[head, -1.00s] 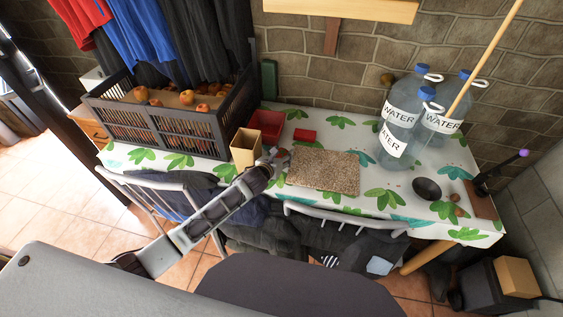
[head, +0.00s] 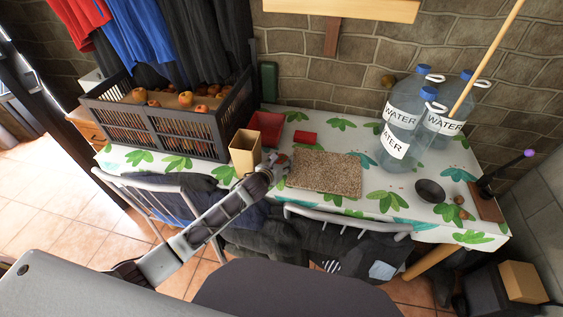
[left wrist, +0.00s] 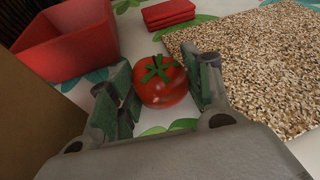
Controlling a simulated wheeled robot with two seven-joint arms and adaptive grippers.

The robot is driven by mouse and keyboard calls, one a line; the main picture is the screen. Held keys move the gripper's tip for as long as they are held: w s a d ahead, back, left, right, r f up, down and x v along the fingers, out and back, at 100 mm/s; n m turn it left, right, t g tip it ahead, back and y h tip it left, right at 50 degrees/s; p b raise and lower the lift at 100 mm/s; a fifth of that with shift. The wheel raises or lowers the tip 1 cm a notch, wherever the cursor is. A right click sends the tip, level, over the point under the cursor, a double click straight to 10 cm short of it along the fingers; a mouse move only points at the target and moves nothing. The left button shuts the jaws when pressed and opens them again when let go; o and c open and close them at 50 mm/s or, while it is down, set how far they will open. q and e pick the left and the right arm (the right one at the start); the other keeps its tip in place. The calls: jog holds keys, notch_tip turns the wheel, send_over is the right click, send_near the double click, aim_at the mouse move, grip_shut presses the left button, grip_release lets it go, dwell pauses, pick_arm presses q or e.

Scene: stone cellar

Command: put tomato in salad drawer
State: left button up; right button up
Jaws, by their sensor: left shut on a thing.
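A red tomato (left wrist: 163,85) with a green calyx is between the fingers of my left gripper (left wrist: 163,92) in the left wrist view. The fingers are shut on its sides. In the head view my left gripper (head: 277,163) is over the table, between the tan box and the speckled mat, and mostly hides the tomato. A red open-topped bin (head: 265,128) stands behind the gripper. It also shows in the left wrist view (left wrist: 70,42), at upper left, and looks like the salad drawer. My right gripper is not in view.
A tan upright box (head: 245,152) stands left of the gripper, and a speckled mat (head: 325,172) lies right. A small red block (head: 305,136) is behind the mat. A dark crate of fruit (head: 190,140) is at left. Water bottles (head: 400,120) and a dark bowl (head: 429,190) are at right.

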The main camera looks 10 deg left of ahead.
pick_arm(q)
jog(key=o, duration=0.8)
jog(key=shift+f, duration=0.1)
jog(key=shift+s+r, duration=0.15)
jog(key=shift+r, duration=0.05)
jog(key=shift+p+v, duration=0.5)
jog(key=shift+v, duration=5.4)
